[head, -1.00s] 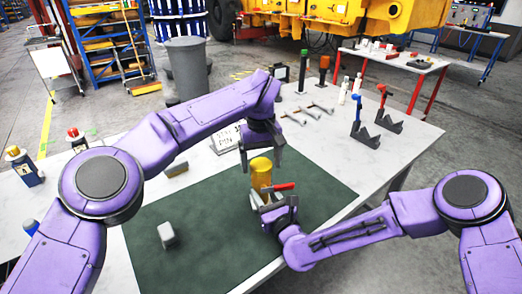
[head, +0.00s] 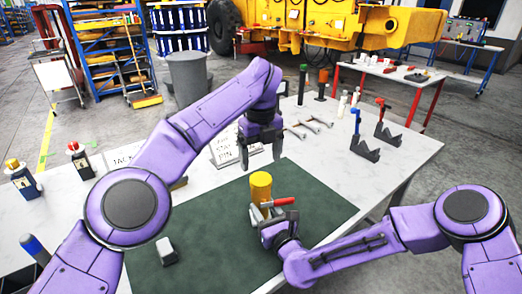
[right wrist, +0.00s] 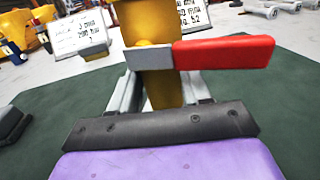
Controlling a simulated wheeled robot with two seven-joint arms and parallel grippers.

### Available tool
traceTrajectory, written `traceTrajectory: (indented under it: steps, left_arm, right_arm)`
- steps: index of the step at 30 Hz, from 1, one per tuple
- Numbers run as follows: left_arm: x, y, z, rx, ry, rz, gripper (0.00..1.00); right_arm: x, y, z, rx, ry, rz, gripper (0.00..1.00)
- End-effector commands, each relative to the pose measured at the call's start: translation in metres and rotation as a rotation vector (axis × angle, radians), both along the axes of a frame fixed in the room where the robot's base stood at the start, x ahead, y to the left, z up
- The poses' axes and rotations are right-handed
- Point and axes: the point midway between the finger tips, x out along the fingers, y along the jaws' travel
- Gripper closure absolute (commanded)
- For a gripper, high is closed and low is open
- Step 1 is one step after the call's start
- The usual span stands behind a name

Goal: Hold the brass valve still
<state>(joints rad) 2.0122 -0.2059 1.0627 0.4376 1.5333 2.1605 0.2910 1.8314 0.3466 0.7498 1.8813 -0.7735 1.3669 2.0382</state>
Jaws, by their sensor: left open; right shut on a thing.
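The brass valve (head: 261,186) stands upright on the dark green mat (head: 315,192), with its red lever handle (head: 282,201) pointing right. My right gripper (head: 266,210) is shut on the valve's lower part. In the right wrist view the brass body (right wrist: 162,88) and the red handle (right wrist: 224,52) rise just beyond my gripper; the grip itself is partly hidden. My left gripper (head: 260,158) is open and empty, above and behind the valve, apart from it.
White sign cards (head: 224,148) stand behind the mat. Several metal tools (head: 308,128) and blue and red clamp stands (head: 364,148) are at the back right. The mat right of the valve is clear.

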Motion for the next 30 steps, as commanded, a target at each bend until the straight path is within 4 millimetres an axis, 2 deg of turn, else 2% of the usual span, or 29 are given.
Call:
traceTrajectory:
  steps: [3,6,9,12,23,26,30]
  left_arm:
    - [0.000,0.000,0.007,0.003,-0.005,0.373,0.16]
    - [-0.001,0.000,0.012,0.003,-0.007,0.639,0.16]
    - [-0.001,0.000,0.015,0.004,-0.008,0.825,0.16]
    - [-0.001,0.000,0.017,0.003,-0.009,0.928,0.16]
    - [-0.001,0.000,0.017,0.004,-0.008,0.961,0.16]
    - [-0.001,0.000,0.011,0.007,-0.006,0.960,0.16]
    - [-0.001,0.001,-0.007,0.008,-0.005,0.958,0.16]
  right_arm:
    - [0.001,0.000,0.002,0.002,-0.004,0.000,1.00]
    - [0.001,0.000,0.002,0.002,-0.004,0.000,1.00]
    - [0.001,0.000,0.002,0.002,-0.004,0.000,1.00]
    - [0.001,0.000,0.002,0.002,-0.004,0.000,1.00]
    - [0.001,0.000,0.002,0.002,-0.004,0.000,1.00]
    - [0.001,0.000,0.002,0.002,-0.004,0.000,1.00]
    - [0.001,0.000,0.002,0.002,-0.004,0.000,1.00]
